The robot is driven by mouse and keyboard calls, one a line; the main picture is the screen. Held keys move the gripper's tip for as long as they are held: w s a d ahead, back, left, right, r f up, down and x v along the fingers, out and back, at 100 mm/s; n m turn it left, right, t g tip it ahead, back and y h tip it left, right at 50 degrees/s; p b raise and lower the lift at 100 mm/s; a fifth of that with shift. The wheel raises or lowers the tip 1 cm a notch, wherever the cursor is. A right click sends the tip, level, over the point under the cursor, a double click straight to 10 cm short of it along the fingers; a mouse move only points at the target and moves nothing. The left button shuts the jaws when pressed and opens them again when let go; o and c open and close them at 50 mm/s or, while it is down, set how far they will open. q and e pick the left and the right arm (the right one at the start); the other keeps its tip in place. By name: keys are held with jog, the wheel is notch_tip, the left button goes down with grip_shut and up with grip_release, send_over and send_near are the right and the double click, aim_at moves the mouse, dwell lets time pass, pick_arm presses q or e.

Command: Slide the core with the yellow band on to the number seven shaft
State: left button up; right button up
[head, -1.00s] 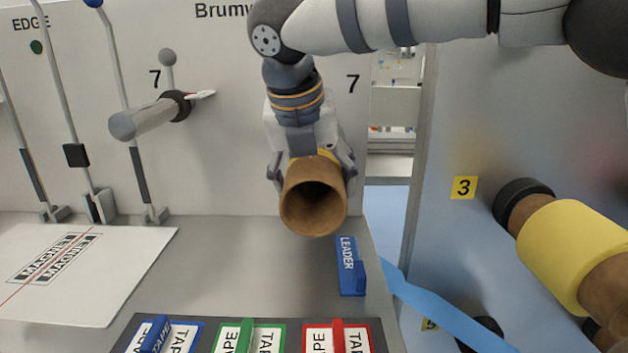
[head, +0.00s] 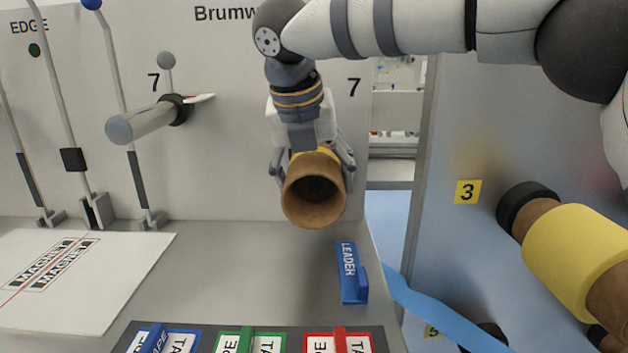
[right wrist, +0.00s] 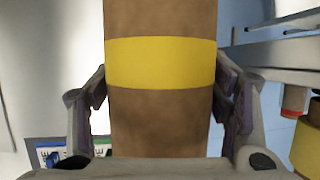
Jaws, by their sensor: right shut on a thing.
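The brown core (head: 314,205) with the yellow band (right wrist: 160,62) is held by my right gripper (head: 313,168). The gripper's fingers close on both sides of it, near the band, in the right wrist view (right wrist: 160,100). The core's open end faces the head camera, and it hangs clear of the bench. The number seven shaft (head: 145,122) is a grey bar sticking out of the back panel, left of the core and apart from it. A dark collar with a light-tipped lever sits at its base. My left gripper is not in view.
Upright levers (head: 122,105) stand left of the shaft. A white printed sheet (head: 80,270) lies on the bench. A blue LEADER block (head: 351,273) and coloured tape holders (head: 250,341) are below the core. A yellow roll (head: 572,258) is on the right panel.

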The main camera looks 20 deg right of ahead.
jog(key=o, duration=1.8)
jog(key=shift+w, duration=0.15)
jog(key=v, duration=1.2)
